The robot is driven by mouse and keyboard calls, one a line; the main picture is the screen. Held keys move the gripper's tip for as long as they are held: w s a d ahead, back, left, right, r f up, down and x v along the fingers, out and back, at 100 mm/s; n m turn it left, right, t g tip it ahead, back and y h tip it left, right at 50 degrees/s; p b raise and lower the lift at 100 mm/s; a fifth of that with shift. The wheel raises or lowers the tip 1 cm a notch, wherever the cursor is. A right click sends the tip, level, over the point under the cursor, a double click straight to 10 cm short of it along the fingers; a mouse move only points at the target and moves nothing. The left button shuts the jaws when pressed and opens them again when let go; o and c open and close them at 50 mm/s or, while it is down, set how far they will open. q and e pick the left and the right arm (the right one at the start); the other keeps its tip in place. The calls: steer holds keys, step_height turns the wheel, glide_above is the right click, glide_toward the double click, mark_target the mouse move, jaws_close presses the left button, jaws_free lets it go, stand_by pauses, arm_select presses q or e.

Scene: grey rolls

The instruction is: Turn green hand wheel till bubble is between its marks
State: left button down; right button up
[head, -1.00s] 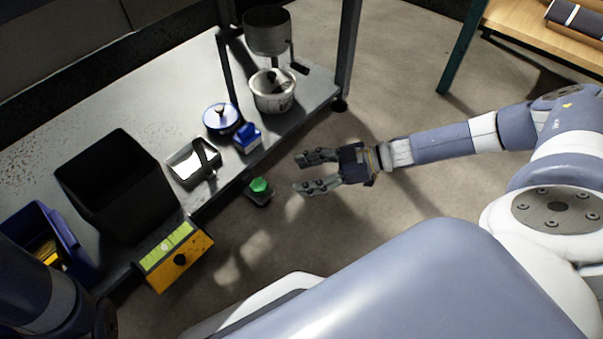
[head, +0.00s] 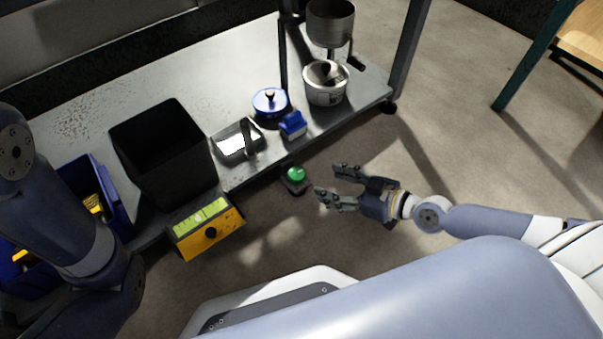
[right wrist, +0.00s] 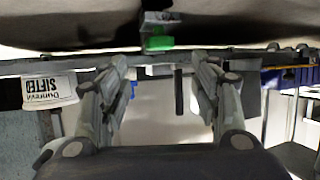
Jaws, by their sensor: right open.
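The green hand wheel (head: 296,174) sits on a small dark mount at the front edge of the grey bench. It also shows at the top middle of the right wrist view (right wrist: 158,43). A yellow level (head: 207,233) with a pale green vial and a black knob is on the bench front, left of the wheel. I cannot make out the bubble or its marks. My right gripper (head: 333,185) is open and empty, just right of the wheel and apart from it, fingers pointing left. My left arm shows at the left; its gripper is not in view.
The bench (head: 80,118) bears a black bin (head: 165,160), a blue crate (head: 112,200), a metal scoop (head: 238,140), a blue-lidded pot (head: 270,102), a small blue item (head: 293,125) and a white tub (head: 326,85) below a metal hopper (head: 331,22).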

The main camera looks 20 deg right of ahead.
mark_target(300, 175)
steer(key=p+x, duration=0.2)
steer(key=x, duration=0.8)
steer(key=shift+w+a+f, duration=0.15)
steer(key=shift+f, duration=0.05)
steer(key=c, duration=1)
